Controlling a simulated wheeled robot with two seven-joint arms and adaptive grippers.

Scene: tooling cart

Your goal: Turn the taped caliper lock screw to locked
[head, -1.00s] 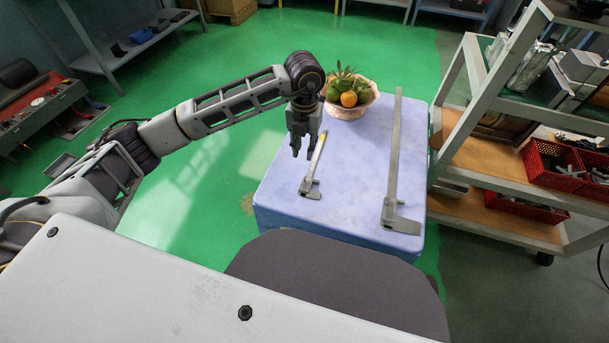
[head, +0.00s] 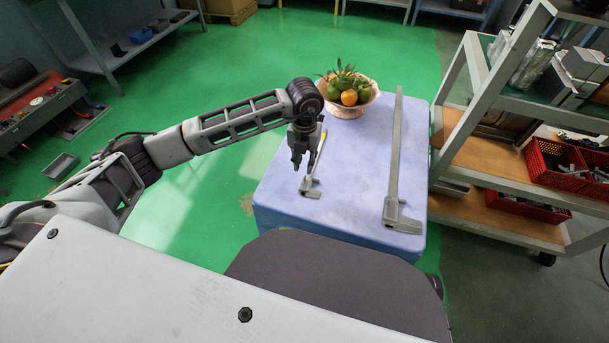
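A small grey caliper (head: 311,182) lies on the pale blue table top, its jaws toward me. A yellow patch (head: 323,136), perhaps the tape, shows at its far end. The lock screw is too small to make out. A longer grey caliper (head: 395,150) lies to its right. My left gripper (head: 299,166) points down just left of the small caliper's beam, seemingly above the table. Its fingertips look close together, but I cannot tell whether they are shut or seen edge-on. Contact with the caliper cannot be made out. My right gripper is not in view.
A bowl of fruit (head: 347,110) stands at the table's (head: 345,215) far edge, just behind my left gripper. A shelf cart (head: 490,216) with red bins (head: 556,181) stands close along the right side. The table between the two calipers is clear.

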